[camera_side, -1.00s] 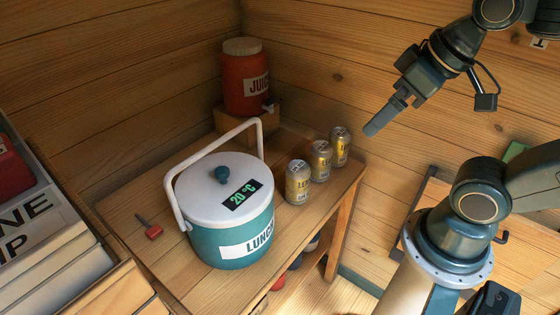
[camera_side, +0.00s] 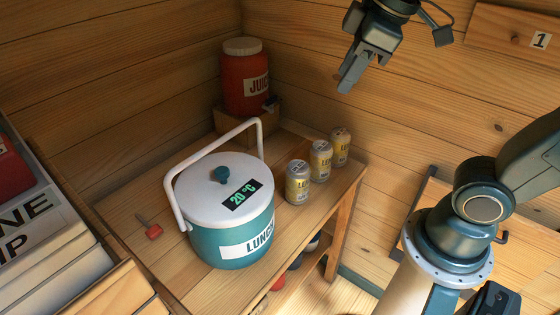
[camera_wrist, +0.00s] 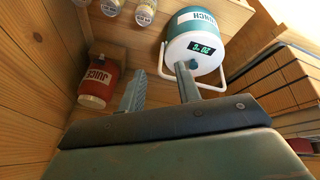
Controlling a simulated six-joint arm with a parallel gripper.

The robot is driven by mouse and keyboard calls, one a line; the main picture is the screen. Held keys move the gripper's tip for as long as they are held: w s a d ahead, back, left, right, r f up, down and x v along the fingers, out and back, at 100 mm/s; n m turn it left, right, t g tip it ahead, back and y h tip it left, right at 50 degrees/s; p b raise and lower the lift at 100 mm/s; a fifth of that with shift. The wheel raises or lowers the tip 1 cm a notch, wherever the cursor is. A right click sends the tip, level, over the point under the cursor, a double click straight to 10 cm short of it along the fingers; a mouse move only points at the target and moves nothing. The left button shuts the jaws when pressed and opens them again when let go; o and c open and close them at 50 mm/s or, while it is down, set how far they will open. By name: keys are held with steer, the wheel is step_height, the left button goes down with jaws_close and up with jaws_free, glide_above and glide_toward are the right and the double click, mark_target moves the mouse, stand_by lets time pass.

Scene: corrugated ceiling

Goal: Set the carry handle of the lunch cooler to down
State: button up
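The lunch cooler (camera_side: 232,245) is a teal tub with a white lid, standing on the wooden table. Its white carry handle (camera_side: 212,142) is raised above the lid, leaning toward the back wall. In the wrist view the cooler (camera_wrist: 192,21) is at the top, with the handle (camera_wrist: 163,62) partly hidden behind a finger. My gripper (camera_side: 347,86) is in the air, up and right of the cooler, clear of the handle. In the wrist view my gripper (camera_wrist: 160,70) has its two fingers apart with nothing between them.
A red juice jug (camera_side: 243,85) stands on a wooden block behind the cooler. Several yellow cans (camera_side: 298,183) line the table's right side. A small red-ended object (camera_side: 154,232) lies left of the cooler. A crate (camera_side: 60,265) is at the far left.

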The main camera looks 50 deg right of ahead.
steer(key=w+a+r+n+g, duration=0.1)
steer(key=w+a+r+n, duration=0.2)
steer(key=w+a+n, duration=0.45)
steer(key=n+g, duration=0.1)
steer(key=n, duration=0.4)
glide_above(217, 141)
steer(key=s, duration=0.3)
steer(key=f, duration=0.1)
steer(key=shift+f, duration=0.15)
steer(key=x, duration=1.3)
steer(key=shift+s+f, duration=0.15)
steer(key=shift+f, duration=0.2)
jaws_close()
